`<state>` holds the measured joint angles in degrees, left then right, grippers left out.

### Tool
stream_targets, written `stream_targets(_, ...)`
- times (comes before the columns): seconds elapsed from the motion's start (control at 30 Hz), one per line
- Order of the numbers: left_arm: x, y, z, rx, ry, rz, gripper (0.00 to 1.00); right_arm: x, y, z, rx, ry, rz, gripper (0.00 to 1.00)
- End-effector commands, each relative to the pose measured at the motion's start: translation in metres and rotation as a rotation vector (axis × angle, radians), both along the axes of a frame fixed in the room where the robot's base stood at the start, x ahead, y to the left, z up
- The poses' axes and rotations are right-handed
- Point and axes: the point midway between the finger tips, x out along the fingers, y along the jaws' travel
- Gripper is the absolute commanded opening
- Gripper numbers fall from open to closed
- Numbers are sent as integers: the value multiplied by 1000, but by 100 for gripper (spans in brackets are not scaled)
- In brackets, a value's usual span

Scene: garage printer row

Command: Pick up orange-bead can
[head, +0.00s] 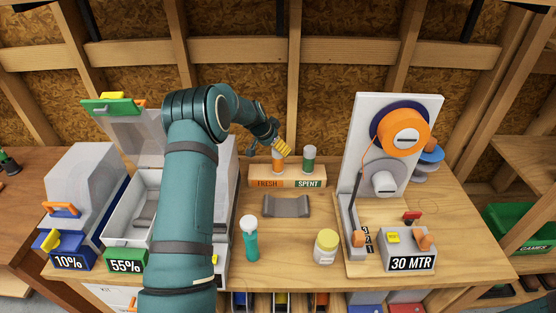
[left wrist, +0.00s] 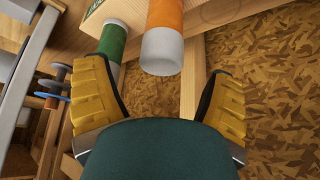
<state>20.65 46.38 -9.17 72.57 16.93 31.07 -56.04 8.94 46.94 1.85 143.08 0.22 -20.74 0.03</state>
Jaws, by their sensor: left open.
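The orange-bead can (head: 278,165) stands on the FRESH side of a small wooden stand at the back of the bench. It has a clear or whitish cap, and my left gripper partly hides its upper part in the head view. In the left wrist view the orange can (left wrist: 163,38) lies ahead, between the line of the two yellow fingers. My left gripper (head: 284,148) is open, close to the can's top, and also shows in the left wrist view (left wrist: 160,75). I see no grip on the can. My right gripper is not in view.
A green can (head: 309,158) stands beside it on the SPENT side of the stand (head: 287,183), near one finger in the left wrist view. A grey cradle (head: 287,206), teal bottle (head: 250,240) and yellow-lidded jar (head: 326,246) stand in front. A white spool machine (head: 366,125) rises at right.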

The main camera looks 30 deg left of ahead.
Motion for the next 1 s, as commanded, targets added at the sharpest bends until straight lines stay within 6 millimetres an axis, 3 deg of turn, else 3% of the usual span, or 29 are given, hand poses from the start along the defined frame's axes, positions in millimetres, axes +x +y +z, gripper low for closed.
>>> stream_targets(0.2,12,-2,-22,0,0,1,83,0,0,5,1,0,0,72)
stream_targets(0.5,14,-2,-25,0,-1,1,83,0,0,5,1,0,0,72)
stream_targets(0.57,14,-2,-25,0,-1,1,65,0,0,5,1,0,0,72)
stream_targets(0.73,14,-2,-25,0,-1,1,6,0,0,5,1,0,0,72)
stream_targets(1.0,14,-2,-24,1,-1,0,2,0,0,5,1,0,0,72)
